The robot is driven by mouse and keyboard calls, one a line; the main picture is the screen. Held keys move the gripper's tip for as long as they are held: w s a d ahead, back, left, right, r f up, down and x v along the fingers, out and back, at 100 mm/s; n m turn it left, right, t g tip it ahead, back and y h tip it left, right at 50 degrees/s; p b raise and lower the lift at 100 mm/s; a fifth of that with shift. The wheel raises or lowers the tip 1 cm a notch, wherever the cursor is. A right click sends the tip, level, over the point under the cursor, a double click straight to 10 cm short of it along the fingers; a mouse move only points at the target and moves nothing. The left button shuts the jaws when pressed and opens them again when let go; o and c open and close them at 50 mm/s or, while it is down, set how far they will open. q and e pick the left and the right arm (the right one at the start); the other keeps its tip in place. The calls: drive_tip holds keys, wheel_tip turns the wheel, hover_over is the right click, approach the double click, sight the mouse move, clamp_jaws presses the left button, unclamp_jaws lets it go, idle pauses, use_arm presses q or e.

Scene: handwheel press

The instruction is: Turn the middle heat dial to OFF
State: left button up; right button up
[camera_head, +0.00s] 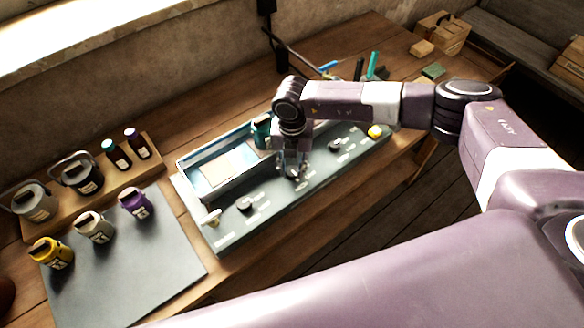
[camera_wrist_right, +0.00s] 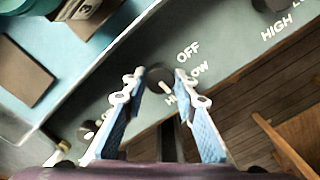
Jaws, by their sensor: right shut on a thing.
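The middle heat dial (camera_wrist_right: 157,79) is a dark round knob on the grey-green press panel (camera_head: 228,238). In the right wrist view, it sits between the fingertips of my right gripper (camera_wrist_right: 160,76), which is shut on it. The word OFF is printed on the panel just beyond the dial, to the upper right; LOW is to the lower right. Fingers partly cover the other lettering. I cannot clearly tell which setting the dial points to. In the head view, my right gripper (camera_head: 292,168) reaches down onto the panel and largely hides this dial. My left gripper is not in view.
A left dial (camera_head: 245,203) and a right dial (camera_head: 335,145) flank the gripper. A yellow button (camera_head: 375,132) is at the panel's right end and a pale-knobbed lever (camera_head: 211,217) at its left.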

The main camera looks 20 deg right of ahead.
sight(292, 171)
drive_tip(key=shift+w+f+n+b, duration=0.1)
drive_tip(key=shift+f+n+b, duration=0.05)
drive_tip(key=shift+n+b, duration=0.45)
drive_tip(key=n+b, duration=1.3)
drive_tip(key=b, duration=0.4)
drive_tip(key=shift+n+b, duration=0.3)
drive_tip(key=shift+n, duration=0.1)
drive_tip(key=shift+r+n+b, duration=0.2)
drive_tip(key=shift+n+b, duration=0.9)
drive_tip(key=shift+n, duration=0.1)
drive_tip(key=shift+r, duration=0.1)
drive_tip(key=o, duration=1.2)
drive_tip(key=shift+c, duration=0.2)
wheel_tip(292, 171, up, 12)
